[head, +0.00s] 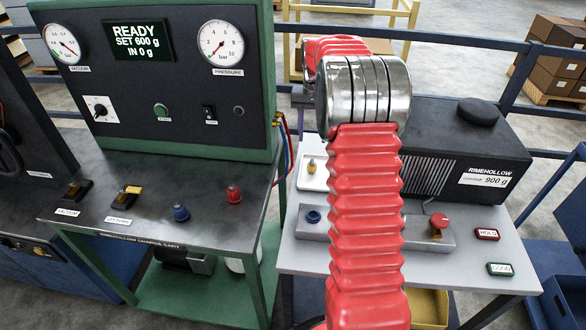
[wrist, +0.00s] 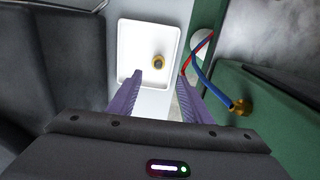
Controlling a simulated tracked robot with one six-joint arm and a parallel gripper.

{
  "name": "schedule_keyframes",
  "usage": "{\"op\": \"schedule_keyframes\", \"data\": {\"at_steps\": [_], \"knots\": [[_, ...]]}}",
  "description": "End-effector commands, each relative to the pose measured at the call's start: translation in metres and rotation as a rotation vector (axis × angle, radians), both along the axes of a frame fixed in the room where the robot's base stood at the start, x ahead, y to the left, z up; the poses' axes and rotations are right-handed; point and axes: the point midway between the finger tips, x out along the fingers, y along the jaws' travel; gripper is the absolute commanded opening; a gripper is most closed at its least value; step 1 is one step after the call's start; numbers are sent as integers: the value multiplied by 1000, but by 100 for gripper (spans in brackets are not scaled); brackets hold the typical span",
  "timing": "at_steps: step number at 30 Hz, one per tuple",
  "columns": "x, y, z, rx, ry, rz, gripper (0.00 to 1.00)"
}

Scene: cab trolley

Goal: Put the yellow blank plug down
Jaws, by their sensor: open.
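The yellow blank plug (head: 311,164) stands in a small white tray (head: 308,181) at the back left of the grey table. In the wrist view the plug (wrist: 158,62) sits in the lower right part of the tray (wrist: 132,35), clear of the walls. My gripper (wrist: 170,78) has its two purple fingers apart and nothing between them. The fingertips appear just short of the plug in the picture, and the plug is free of them. In the head view my red arm hides most of the gripper.
A black Rimehollow unit (head: 462,150) stands right of my arm. A grey block with a blue cap (head: 313,216) and red knob (head: 439,221) lies in front. Red and blue hoses (wrist: 205,65) with a brass end hang close right of my fingers.

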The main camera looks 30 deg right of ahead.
Motion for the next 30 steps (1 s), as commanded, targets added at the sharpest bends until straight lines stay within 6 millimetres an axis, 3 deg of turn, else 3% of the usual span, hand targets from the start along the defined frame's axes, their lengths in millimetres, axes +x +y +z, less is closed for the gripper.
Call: {"op": "schedule_keyframes", "data": {"at_steps": [14,21,30], "knots": [[-42,87,80,-46,-101,143,45],[-77,133,111,-69,-157,223,45],[-130,184,135,-94,-231,322,45]]}}
